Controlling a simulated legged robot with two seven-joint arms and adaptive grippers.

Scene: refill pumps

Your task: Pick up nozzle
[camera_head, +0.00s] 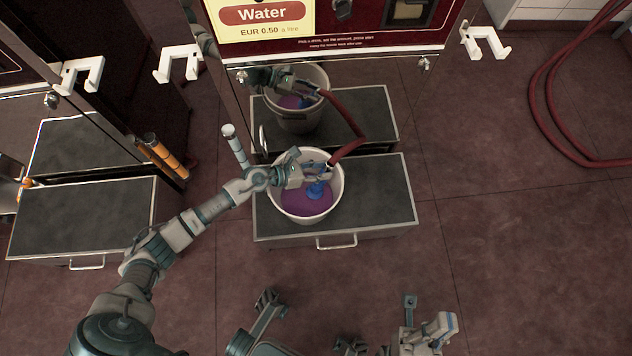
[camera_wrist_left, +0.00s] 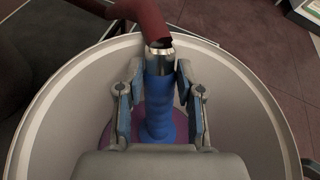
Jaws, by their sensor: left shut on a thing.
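The nozzle (camera_wrist_left: 160,95) has a blue grip and a silver collar, with a dark red hose (camera_wrist_left: 140,20) joined to its top in the left wrist view. My left gripper (camera_wrist_left: 160,105) is shut on the nozzle, one finger on each side of the blue grip. In the head view the nozzle (camera_head: 317,190) shows as a blue shape over the bucket, partly hidden by my left gripper (camera_head: 312,176). The white bucket (camera_head: 337,190) holds purple liquid, and the nozzle's lower end is above or in it; I cannot tell which.
The bucket stands on a dark-topped platform (camera_head: 385,190) with a front handle. The red hose (camera_head: 347,150) runs up behind it, close to the reflective pump front. White hooks (camera_head: 484,41) stick out at the pump's sides. Open floor (camera_head: 510,250) lies to the right.

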